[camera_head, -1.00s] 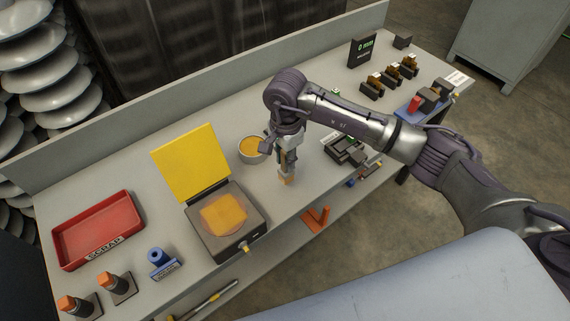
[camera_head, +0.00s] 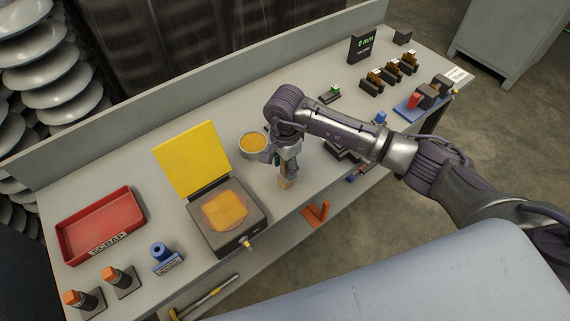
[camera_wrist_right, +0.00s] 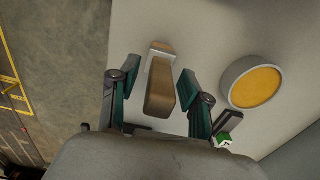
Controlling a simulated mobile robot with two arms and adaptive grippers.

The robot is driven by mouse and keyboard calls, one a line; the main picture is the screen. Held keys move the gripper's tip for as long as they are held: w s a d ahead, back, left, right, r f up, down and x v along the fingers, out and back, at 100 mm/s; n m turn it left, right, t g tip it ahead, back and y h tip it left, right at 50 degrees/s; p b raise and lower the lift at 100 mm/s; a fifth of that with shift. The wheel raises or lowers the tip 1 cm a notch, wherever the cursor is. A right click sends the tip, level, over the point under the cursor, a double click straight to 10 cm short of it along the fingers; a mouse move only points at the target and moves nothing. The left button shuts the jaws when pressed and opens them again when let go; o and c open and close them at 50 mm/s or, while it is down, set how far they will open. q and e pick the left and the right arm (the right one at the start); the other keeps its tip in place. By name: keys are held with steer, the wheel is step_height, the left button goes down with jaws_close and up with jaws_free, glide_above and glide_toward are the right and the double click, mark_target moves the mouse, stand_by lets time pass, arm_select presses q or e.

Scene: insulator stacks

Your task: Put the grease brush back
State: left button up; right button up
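The grease brush (camera_wrist_right: 160,92) has a brown handle, a pale ferrule and a tan tip. In the right wrist view it lies between the two teal-padded fingers of my right gripper (camera_wrist_right: 160,82), with gaps visible on both sides. The gripper is open around it. In the head view my right gripper (camera_head: 287,165) points down over the bench front, and the brush's tan end (camera_head: 285,184) shows below it. I cannot tell whether the brush touches the bench. A round pot of yellow grease (camera_head: 253,143) stands just left of the gripper; it also shows in the wrist view (camera_wrist_right: 255,87). My left gripper is not in view.
A dark box with a raised yellow lid (camera_head: 192,160) stands left of the gripper. A red scrap tray (camera_head: 100,225) and a blue holder (camera_head: 165,258) are further left. Dark fixtures (camera_head: 385,78) stand at the right.

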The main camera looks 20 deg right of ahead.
steer(key=shift+r, duration=0.2)
step_height(320, 180, up, 11)
steer(key=b, duration=0.3)
steer(key=shift+r, duration=0.5)
